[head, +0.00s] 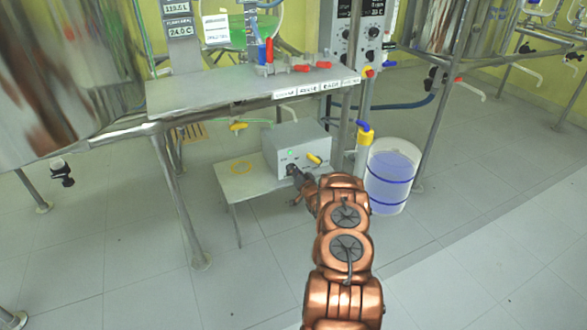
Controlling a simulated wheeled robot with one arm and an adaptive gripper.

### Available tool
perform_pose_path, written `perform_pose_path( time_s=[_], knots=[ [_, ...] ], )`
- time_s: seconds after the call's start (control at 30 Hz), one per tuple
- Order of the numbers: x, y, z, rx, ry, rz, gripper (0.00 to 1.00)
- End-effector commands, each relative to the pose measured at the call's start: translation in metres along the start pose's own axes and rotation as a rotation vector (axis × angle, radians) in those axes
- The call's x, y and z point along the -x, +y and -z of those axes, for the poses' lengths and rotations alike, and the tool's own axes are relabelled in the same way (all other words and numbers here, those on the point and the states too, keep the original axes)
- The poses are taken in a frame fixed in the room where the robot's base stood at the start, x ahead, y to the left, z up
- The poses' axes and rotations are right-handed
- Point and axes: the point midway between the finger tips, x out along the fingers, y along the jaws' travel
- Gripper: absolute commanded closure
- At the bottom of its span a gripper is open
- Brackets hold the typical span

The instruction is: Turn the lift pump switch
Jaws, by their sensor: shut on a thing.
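A grey pump box (292,144) sits on a low metal table under a larger bench. My gripper (292,170) is at the lower left of that face, shut on a small dark thing there. I take this to be the switch, but the fingers hide most of it. My copper arm reaches up to it from the bottom of the head view.
A bucket with blue bands (389,178) stands on the floor at the right. The bench (220,92) with red and blue valves overhangs the box. Metal legs (180,200) stand at the left.

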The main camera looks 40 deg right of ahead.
Motion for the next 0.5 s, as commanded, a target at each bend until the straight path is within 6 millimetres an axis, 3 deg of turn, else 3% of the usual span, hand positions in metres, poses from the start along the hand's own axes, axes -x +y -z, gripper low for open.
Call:
perform_pose_path(
  time_s=[0.5],
  knots=[
    [-0.0006,0.0004,0.0007,-0.075,0.001,0.0,1.0]
  ],
)
